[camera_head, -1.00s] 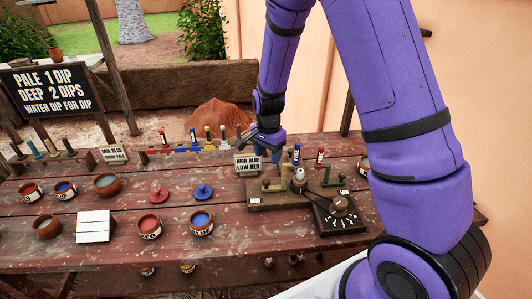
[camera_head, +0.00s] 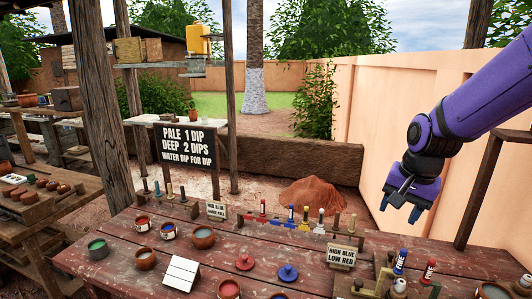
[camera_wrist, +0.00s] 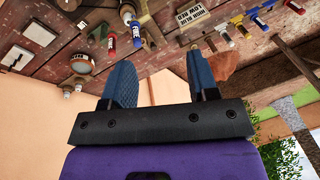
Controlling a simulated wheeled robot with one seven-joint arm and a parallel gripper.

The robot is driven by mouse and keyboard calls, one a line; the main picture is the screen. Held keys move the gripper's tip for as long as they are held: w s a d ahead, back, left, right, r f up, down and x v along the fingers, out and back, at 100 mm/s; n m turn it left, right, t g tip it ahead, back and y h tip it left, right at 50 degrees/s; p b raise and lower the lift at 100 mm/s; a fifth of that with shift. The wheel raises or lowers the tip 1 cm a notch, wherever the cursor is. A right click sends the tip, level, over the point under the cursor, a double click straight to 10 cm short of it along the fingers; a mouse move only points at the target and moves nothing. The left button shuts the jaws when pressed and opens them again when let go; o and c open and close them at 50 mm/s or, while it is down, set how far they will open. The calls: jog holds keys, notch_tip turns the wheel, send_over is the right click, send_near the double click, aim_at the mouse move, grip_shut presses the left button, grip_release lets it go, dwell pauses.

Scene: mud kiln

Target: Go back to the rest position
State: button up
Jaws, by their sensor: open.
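My gripper (camera_head: 405,207) is at the right of the head view, raised in the air above and behind the right part of the wooden table (camera_head: 215,255). Its two blue fingers are apart with nothing between them, and they point down. In the wrist view my gripper (camera_wrist: 160,85) also shows two separated blue fingers with an empty gap. The table (camera_wrist: 190,22) shows along the top of that view, apart from the fingers. My purple arm reaches in from the right edge of the head view.
Signs (camera_head: 341,256), small bowls (camera_head: 204,238), two lids (camera_head: 288,272) and several upright coloured sticks (camera_head: 305,216) stand on the table. A wooden post (camera_head: 480,190) stands right of my gripper. A pink wall (camera_head: 375,130) and a clay mound (camera_head: 312,196) lie behind.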

jog(key=s+r+n+t, duration=0.1)
jog(key=s+r+n, duration=0.2)
jog(key=s, duration=0.6)
jog(key=s+d+r+n+t, duration=0.1)
jog(key=s+r+n, duration=0.3)
jog(key=s+r, duration=0.4)
jog(key=s+t, duration=0.1)
jog(key=s, duration=0.1)
jog(key=shift+s+d+r+h, duration=0.2)
jog(key=shift+s+r+h, duration=0.1)
jog(key=shift+h, duration=0.1)
